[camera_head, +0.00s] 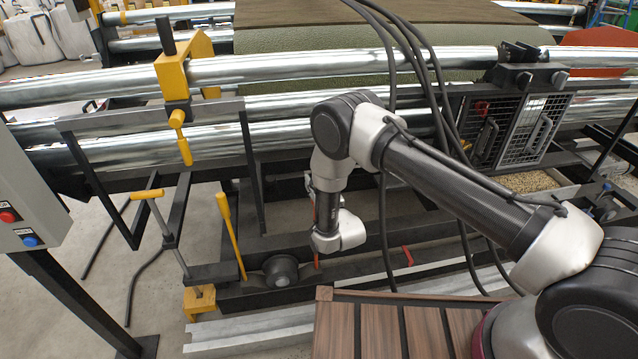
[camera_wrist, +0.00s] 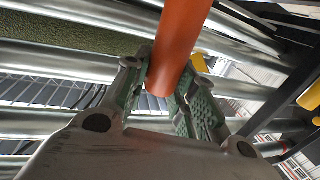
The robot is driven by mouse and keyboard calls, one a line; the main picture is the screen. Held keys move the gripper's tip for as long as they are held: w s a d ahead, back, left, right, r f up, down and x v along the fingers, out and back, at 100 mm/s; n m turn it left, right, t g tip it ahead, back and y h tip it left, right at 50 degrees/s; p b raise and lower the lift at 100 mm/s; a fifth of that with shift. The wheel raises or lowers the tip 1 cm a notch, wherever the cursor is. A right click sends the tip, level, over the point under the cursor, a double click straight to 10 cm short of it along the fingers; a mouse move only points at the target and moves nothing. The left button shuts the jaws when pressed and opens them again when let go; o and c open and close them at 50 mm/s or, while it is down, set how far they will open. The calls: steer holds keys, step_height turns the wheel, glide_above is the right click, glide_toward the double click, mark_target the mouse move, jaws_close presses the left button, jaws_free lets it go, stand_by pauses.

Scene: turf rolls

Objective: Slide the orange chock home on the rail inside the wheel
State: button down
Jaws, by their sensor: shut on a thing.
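In the wrist view, my gripper (camera_wrist: 163,88) is shut on an orange round bar, taken as part of the orange chock (camera_wrist: 181,38). In the head view, a small strip of orange (camera_head: 317,261) shows just right of the grey wheel (camera_head: 280,270), below my wrist. My wrist hides the fingers and most of the chock there. The wheel sits on the dark lower frame, above a pale rail (camera_head: 250,326). I cannot tell how the chock meets the rail.
A yellow lever (camera_head: 231,235) stands close left of the wheel, with a yellow block (camera_head: 199,301) below. A red handle (camera_head: 407,255) is to the right. A slatted wooden deck (camera_head: 375,330) lies in front. Black cables hang behind my arm, before the shiny rollers (camera_head: 300,67).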

steer(key=shift+a+r, duration=0.1)
steer(key=shift+a, duration=0.1)
steer(key=c, duration=1.1)
jaws_free()
steer(key=shift+s+d, duration=0.1)
steer(key=v, duration=1.2)
